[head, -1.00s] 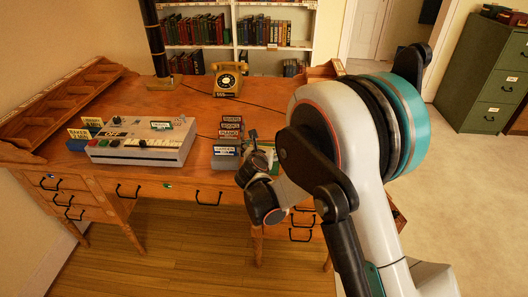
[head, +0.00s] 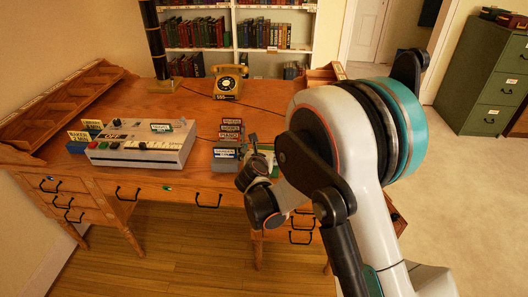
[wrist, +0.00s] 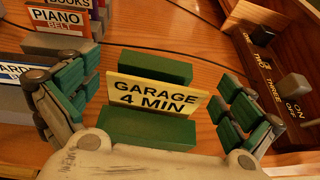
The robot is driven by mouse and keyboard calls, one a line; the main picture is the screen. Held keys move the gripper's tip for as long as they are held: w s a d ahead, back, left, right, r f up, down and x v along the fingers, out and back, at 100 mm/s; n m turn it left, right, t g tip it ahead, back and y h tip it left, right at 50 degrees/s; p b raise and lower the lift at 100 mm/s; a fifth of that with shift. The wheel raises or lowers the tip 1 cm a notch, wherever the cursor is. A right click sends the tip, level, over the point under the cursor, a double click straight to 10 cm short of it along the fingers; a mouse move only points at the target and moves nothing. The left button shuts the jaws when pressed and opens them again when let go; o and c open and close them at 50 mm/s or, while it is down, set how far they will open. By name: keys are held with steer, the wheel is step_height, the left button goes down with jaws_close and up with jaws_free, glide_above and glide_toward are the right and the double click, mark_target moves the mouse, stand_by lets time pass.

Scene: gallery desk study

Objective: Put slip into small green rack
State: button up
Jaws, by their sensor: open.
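A cream slip (wrist: 155,93) reading "GARAGE 4 MIN" stands slightly tilted between the two green bars of the small green rack (wrist: 148,131) in the wrist view. Its lower edge is hidden behind the near bar. My gripper (wrist: 155,105) is open, its green-padded fingers spread to the left and right of the slip and rack, with visible gaps on both sides. In the head view my gripper (head: 250,158) is over the desk's front edge, and only a bit of the green rack (head: 274,160) shows beside it. The slip is hard to make out there.
A grey rack (head: 222,165) with several labelled slips is just left of my gripper; its red PIANO slip (wrist: 62,22) shows in the wrist view. A wooden switch panel (wrist: 270,65) is at right. A grey console (head: 140,145) and telephone (head: 229,82) stand on the desk (head: 180,100).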

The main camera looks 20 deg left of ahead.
steer(key=p+v, duration=0.4)
steer(key=v, duration=0.8)
